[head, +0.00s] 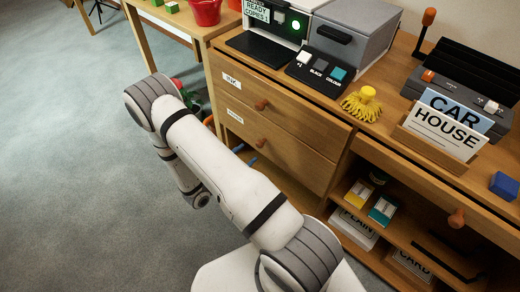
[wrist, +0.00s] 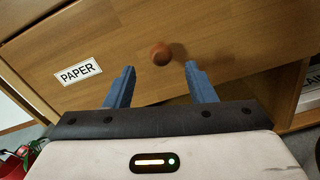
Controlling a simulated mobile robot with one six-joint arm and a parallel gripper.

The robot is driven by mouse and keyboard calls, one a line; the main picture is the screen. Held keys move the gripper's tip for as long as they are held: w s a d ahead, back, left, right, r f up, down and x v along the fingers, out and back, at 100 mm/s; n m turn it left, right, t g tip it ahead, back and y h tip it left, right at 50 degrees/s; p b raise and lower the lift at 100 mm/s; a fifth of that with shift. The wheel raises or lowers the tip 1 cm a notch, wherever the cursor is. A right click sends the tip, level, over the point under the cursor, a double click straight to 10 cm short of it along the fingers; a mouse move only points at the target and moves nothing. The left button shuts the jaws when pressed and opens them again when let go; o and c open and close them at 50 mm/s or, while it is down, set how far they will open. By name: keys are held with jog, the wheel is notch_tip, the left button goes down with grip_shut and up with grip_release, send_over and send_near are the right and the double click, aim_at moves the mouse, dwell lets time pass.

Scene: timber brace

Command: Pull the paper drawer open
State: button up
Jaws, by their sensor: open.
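The paper drawer (wrist: 235,40) is a wooden front with a white PAPER label (wrist: 77,72) and a round brown knob (wrist: 161,54). In the head view the paper drawer (head: 285,150) is the lower of two drawers and looks shut, its knob (head: 260,144) near the middle. My gripper (wrist: 160,68) is open, its two blue fingers pointing at the drawer front. The knob appears between and just beyond the fingertips, with a gap on each side; contact is not visible. In the head view my arm hides most of the gripper, with only blue finger parts showing.
The INK drawer (head: 270,100) with its own knob is directly above. Open shelves with small boxes and paper stacks (head: 354,228) are to the right. A side table (head: 165,25) with a red pot (head: 207,12) stands left. Carpet (head: 70,170) at left is clear.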

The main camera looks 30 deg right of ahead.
aim_at(257, 146)
jog(key=x, duration=0.2)
jog(key=b+x, duration=0.1)
jog(key=x, duration=0.4)
jog(key=shift+w+d+f+b, duration=0.15)
jog(key=shift+d+f+b, duration=0.15)
jog(key=shift+b, duration=0.05)
jog(key=shift+c, duration=0.2)
